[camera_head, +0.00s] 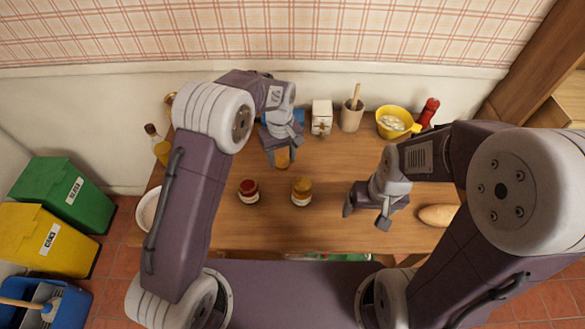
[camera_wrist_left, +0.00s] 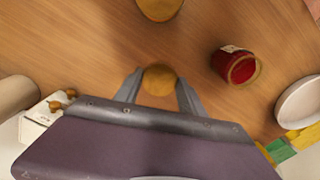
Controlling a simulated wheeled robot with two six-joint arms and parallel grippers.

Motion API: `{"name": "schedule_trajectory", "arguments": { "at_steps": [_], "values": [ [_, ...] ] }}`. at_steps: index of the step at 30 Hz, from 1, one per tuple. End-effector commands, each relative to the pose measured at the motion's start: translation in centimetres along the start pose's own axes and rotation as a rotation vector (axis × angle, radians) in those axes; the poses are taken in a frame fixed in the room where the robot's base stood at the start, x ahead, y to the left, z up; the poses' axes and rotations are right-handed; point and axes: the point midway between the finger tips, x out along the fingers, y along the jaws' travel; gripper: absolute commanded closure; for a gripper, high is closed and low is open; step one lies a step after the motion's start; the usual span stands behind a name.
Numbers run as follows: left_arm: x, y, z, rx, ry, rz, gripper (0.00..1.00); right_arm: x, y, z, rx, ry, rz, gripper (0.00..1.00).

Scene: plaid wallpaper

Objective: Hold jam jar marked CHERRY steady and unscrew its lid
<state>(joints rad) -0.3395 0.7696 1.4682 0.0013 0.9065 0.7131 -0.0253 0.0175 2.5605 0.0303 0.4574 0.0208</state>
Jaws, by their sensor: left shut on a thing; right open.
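My left gripper (camera_head: 282,160) is shut on a small jar with an amber lid (camera_head: 283,155), toward the back of the table. In the left wrist view the round lid (camera_wrist_left: 160,79) sits between the two fingers. A red jar (camera_head: 249,191) stands apart, nearer the front; it also shows in the left wrist view (camera_wrist_left: 235,65). Another amber jar (camera_head: 302,191) stands right of the red one, and its lid shows at the top of the wrist view (camera_wrist_left: 160,6). I cannot read any label, so I cannot tell which is CHERRY. My right gripper (camera_head: 366,216) is open and empty, right of the jars.
Along the back of the wooden table (camera_head: 275,227) stand a white box (camera_head: 321,118), a utensil crock (camera_head: 352,117), a yellow bowl (camera_head: 396,121) and a red bottle (camera_head: 428,112). Bread (camera_head: 437,215) lies at right, a white plate (camera_head: 147,210) at left. Table front is clear.

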Motion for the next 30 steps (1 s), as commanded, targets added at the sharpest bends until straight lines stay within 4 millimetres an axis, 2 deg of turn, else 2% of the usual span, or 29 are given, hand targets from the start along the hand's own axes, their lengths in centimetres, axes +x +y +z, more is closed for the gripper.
{"name": "schedule_trajectory", "arguments": {
  "at_steps": [1,3,10,15,26,27,29,30],
  "values": [
    [1.1,-0.1,0.1,0.0,-0.003,-0.002,1.0,0.1,0.0,0.0,0.0,-0.001,0.0,0.19],
    [2.0,0.0,0.0,0.0,-0.001,-0.001,1.0,0.1,0.0,0.0,0.001,-0.001,0.0,0.19],
    [3.1,0.0,0.0,0.0,-0.001,0.0,1.0,0.2,0.0,0.1,0.001,-0.002,-0.001,0.19],
    [6.0,0.0,0.1,0.0,-0.002,-0.001,1.0,0.3,0.0,0.1,0.002,-0.002,-0.001,0.19],
    [6.6,0.0,0.0,0.0,0.001,0.001,1.0,0.5,0.0,0.1,0.002,-0.002,-0.001,0.19],
    [6.5,0.1,0.0,0.0,0.002,0.001,0.45,0.5,0.0,0.1,0.002,-0.002,-0.001,0.19],
    [6.5,0.1,0.0,0.0,0.001,0.001,0.31,0.5,0.0,0.1,0.002,-0.002,-0.001,0.19],
    [6.5,0.0,0.0,0.0,0.001,0.001,0.31,0.5,0.0,0.1,0.002,-0.002,-0.001,0.19]
  ]
}}
